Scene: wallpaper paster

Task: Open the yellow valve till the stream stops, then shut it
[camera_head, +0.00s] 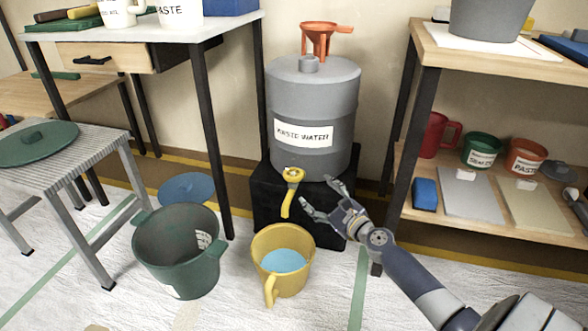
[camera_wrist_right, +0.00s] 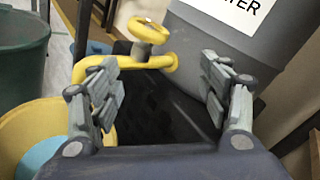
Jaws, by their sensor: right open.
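The yellow valve (camera_head: 292,176) sits low on the front of the grey waste water barrel (camera_head: 315,100), its spout pointing down. In the right wrist view the valve's round handle (camera_wrist_right: 149,30) shows ahead, between and beyond the fingers. No stream shows below the spout. A yellow bucket (camera_head: 298,240) with blue liquid (camera_head: 284,261) stands on the floor below the spout. My right gripper (camera_head: 322,198) is open and empty, just right of the valve and apart from it; it also shows in the right wrist view (camera_wrist_right: 160,98). My left gripper is not in view.
The barrel stands on a black block (camera_head: 262,205), with an orange funnel (camera_head: 322,32) on top. A green bucket (camera_head: 178,251) and a blue lid (camera_head: 187,188) lie left of the yellow bucket. A wooden shelf (camera_head: 470,58) stands close on the right, a desk on the left.

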